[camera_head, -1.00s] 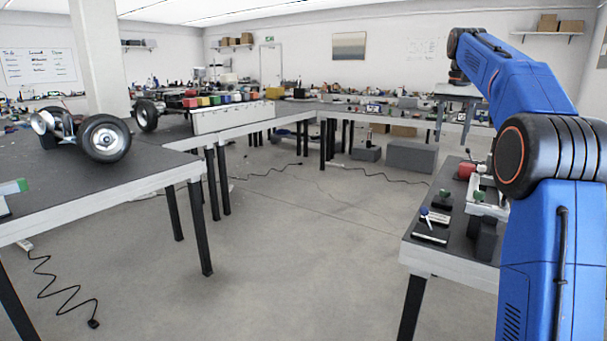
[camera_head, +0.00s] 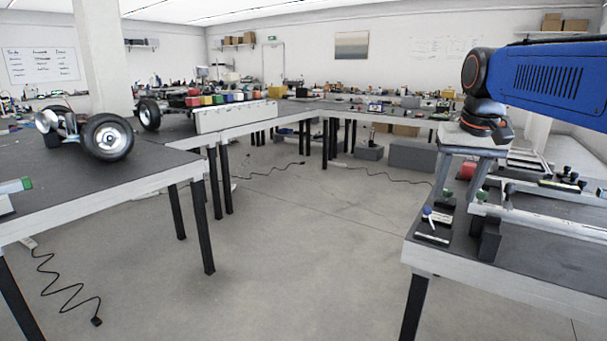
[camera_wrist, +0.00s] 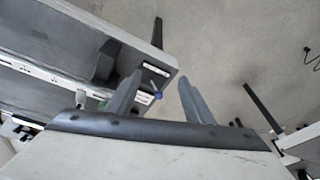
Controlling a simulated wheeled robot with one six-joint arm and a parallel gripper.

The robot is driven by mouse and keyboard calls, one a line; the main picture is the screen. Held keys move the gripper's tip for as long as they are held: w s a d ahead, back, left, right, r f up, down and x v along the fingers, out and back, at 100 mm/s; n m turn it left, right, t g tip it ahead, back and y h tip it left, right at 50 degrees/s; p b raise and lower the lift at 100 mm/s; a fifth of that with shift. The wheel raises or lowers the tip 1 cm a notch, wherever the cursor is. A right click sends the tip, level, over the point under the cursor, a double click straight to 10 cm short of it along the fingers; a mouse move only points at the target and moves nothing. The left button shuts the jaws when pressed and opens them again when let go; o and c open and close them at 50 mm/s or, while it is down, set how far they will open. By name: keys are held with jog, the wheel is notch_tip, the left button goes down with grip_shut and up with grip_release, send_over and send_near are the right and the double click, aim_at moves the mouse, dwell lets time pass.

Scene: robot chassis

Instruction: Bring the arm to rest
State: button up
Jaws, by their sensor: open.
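My gripper (camera_head: 464,187) hangs at the right of the head view, with its pale palm and two grey fingers pointing down. It is open and empty, above the near end of the right-hand table (camera_head: 560,292). In the wrist view my gripper (camera_wrist: 159,78) shows its two fingers spread apart, with nothing held between them. My blue arm comes in level from the right edge of the head view, and its base is out of the picture.
Under the gripper, the right table carries a small black tray with a blue-topped item (camera_head: 428,213), a black block (camera_head: 489,238) and a red object (camera_head: 467,171). Open floor (camera_head: 300,260) lies left. A wheel (camera_head: 107,137) sits on the left table.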

jog(key=s+a+f+n+t, duration=0.1)
jog(key=s+a+f, duration=0.1)
jog(key=s+f, duration=0.9)
jog(key=s+a+f+n, duration=0.1)
jog(key=s+a+f, duration=0.1)
jog(key=s+f, duration=0.9)
jog(key=shift+s+a+f+n+t, duration=0.15)
jog(key=shift+s+a+n+t, duration=0.15)
jog(key=shift+s+t, duration=0.15)
